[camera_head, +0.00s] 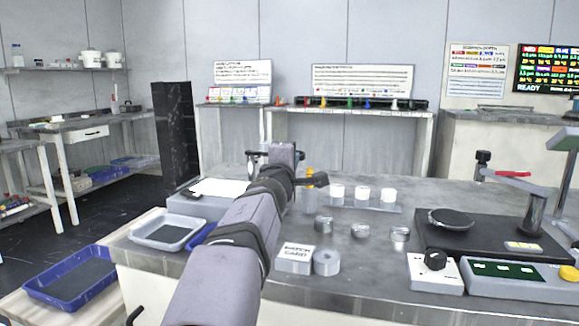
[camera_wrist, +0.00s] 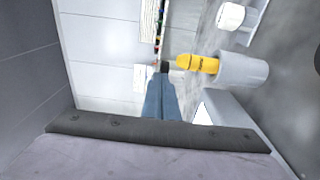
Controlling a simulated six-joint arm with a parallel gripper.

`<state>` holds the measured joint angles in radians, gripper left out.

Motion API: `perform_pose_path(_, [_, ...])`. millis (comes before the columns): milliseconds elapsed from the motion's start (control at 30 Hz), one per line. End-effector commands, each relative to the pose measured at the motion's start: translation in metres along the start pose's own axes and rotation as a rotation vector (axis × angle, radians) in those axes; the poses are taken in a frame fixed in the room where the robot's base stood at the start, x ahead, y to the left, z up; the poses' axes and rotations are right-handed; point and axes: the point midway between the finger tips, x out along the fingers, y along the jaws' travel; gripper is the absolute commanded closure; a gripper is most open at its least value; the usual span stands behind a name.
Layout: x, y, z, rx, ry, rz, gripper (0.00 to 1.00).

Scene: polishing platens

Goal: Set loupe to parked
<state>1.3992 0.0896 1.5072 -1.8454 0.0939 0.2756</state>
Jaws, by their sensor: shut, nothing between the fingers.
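I cannot tell for sure which thing is the loupe. A jointed arm with a red lever (camera_head: 513,174) stands on a grey post at the right, and a black cylinder (camera_head: 483,158) sits upright at its left end. They are above and behind the black polishing platen (camera_head: 451,219). My gripper shows in the wrist view (camera_wrist: 162,72) with its fingers together and empty. It is far left of the jointed arm. The wrist view does not show the jointed arm.
A yellow-tipped tool in a grey holder (camera_wrist: 245,68) is close to my gripper. White-topped cups (camera_head: 362,193), metal pieces (camera_head: 360,230), a batch card block (camera_head: 294,259) and a knob box (camera_head: 435,272) stand on the bench. A tray (camera_head: 140,233) lies left.

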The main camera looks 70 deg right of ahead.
Motion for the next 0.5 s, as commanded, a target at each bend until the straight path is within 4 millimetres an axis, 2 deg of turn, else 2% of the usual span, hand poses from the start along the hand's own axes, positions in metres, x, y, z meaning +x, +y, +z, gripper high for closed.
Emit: perform_pose_path(500, [0.014, -0.001, 0.011, -0.001, 0.079, 0.001, 1.0])
